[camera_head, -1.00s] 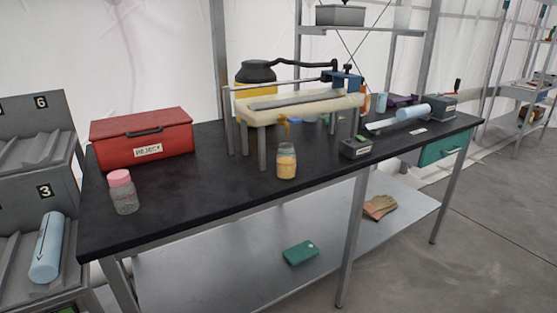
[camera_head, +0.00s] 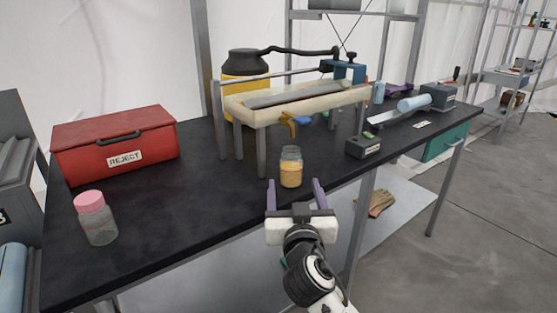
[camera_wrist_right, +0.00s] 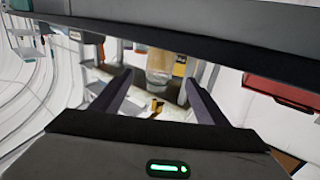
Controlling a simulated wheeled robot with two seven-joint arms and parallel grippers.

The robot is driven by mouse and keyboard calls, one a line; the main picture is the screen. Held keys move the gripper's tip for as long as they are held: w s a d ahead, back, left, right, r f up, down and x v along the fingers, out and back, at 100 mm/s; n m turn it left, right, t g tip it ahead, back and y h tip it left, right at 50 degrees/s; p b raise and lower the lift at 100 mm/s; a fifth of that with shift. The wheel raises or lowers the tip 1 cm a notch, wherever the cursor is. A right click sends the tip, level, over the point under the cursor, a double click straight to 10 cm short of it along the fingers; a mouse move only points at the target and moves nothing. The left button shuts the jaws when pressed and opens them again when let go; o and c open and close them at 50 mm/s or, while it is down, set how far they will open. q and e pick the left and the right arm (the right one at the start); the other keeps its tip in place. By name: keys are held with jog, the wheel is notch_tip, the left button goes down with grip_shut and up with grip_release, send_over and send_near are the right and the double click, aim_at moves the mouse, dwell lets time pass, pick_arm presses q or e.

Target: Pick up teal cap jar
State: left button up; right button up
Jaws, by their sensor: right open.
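A clear glass jar (camera_head: 291,168) with orange-yellow contents and a dull grey-teal lid stands upright on the black workbench in the head view, in front of the wooden-topped stand. My right gripper (camera_head: 296,187) is open and empty, its two purple fingers pointing toward the jar from the near side. The fingertips look short of the jar or just beside its base; I cannot tell the exact gap. In the right wrist view the picture is upside down, and a pale tan shape (camera_wrist_right: 159,62), likely the jar, shows between the open fingers. My left gripper is not in view.
A pink-lidded jar (camera_head: 96,218) stands at the left near the bench's (camera_head: 190,220) front edge. A red REJECT box (camera_head: 115,142) lies behind it. The stand (camera_head: 300,97) with a blue clamp is close behind the orange jar. A small dark labelled box (camera_head: 363,147) sits to its right.

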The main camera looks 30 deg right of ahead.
aim_at(292, 171)
jog(key=x, duration=0.3)
jog(key=shift+w+d+r, duration=0.2)
jog(key=shift+w, duration=0.1)
jog(key=shift+w+d+p, duration=0.3)
jog(key=shift+w, duration=0.2)
jog(key=x, duration=0.4)
jog(key=shift+w+d+p, duration=0.1)
jog(key=shift+w+p, duration=0.1)
jog(key=shift+p, duration=0.15)
jog(key=shift+w+d, duration=0.15)
jog(key=shift+w, duration=0.1)
jog(key=c, duration=1.2)
jog(key=shift+c, duration=0.7)
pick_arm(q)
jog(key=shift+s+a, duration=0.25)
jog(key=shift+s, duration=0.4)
pick_arm(e)
jog(key=shift+r, duration=0.15)
